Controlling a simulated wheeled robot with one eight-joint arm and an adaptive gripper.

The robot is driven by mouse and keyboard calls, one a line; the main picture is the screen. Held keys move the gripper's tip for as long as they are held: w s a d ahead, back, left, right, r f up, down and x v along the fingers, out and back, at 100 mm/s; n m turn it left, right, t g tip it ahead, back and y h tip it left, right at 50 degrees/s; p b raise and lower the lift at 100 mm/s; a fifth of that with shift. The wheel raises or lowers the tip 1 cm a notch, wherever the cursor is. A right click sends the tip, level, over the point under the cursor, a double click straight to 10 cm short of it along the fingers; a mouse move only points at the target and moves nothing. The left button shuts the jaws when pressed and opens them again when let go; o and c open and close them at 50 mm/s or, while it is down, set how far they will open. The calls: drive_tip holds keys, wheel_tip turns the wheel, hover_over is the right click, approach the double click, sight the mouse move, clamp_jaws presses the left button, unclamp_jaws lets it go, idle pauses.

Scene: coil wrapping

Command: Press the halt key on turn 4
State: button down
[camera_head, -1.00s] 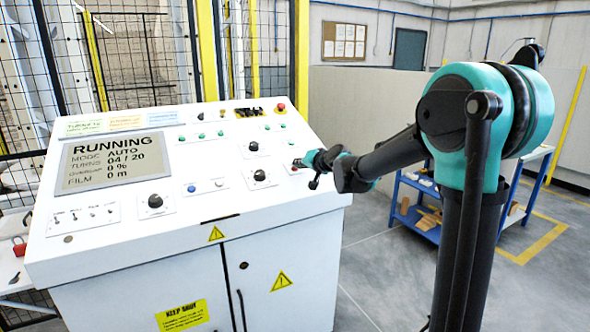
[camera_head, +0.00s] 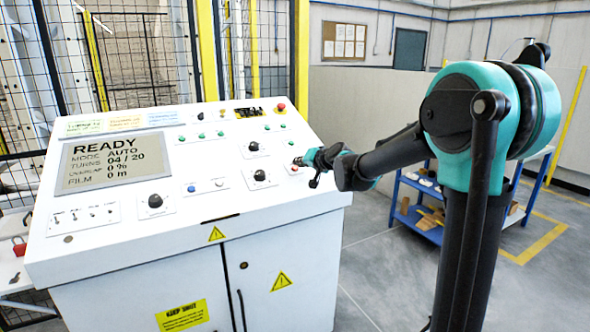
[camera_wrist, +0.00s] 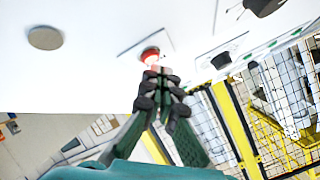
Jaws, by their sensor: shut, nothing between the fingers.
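The control console (camera_head: 190,215) stands in front of me with a sloped white panel. Its display (camera_head: 114,162) reads READY, mode AUTO, turns 04 / 20, overlap 0 %, film 0 m. My gripper (camera_head: 298,162) is at the right side of the panel, over a small red key that it partly covers. In the wrist view the red key (camera_wrist: 150,56) looks lit, and the shut, empty fingertips (camera_wrist: 158,70) are right at its edge. I cannot tell whether the fingertips still touch it.
A black knob (camera_head: 260,176) sits left of my gripper, and a red mushroom button (camera_head: 281,107) is at the panel's upper right. Yellow-framed mesh fencing (camera_head: 275,55) stands behind the console. A blue shelf (camera_head: 418,205) is at the right.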

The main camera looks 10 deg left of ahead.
drive_tip(key=shift+r, duration=0.25)
drive_tip(key=shift+s+d+r, duration=0.2)
drive_tip(key=shift+s+r, duration=0.1)
drive_tip(key=shift+r, duration=0.45)
drive_tip(key=shift+s+d+r, duration=0.25)
drive_tip(key=shift+s+r, duration=0.05)
drive_tip(key=shift+r, duration=0.45)
drive_tip(key=shift+s+d+r, duration=0.2)
drive_tip(key=shift+s+r, duration=0.1)
drive_tip(key=shift+r, duration=0.45)
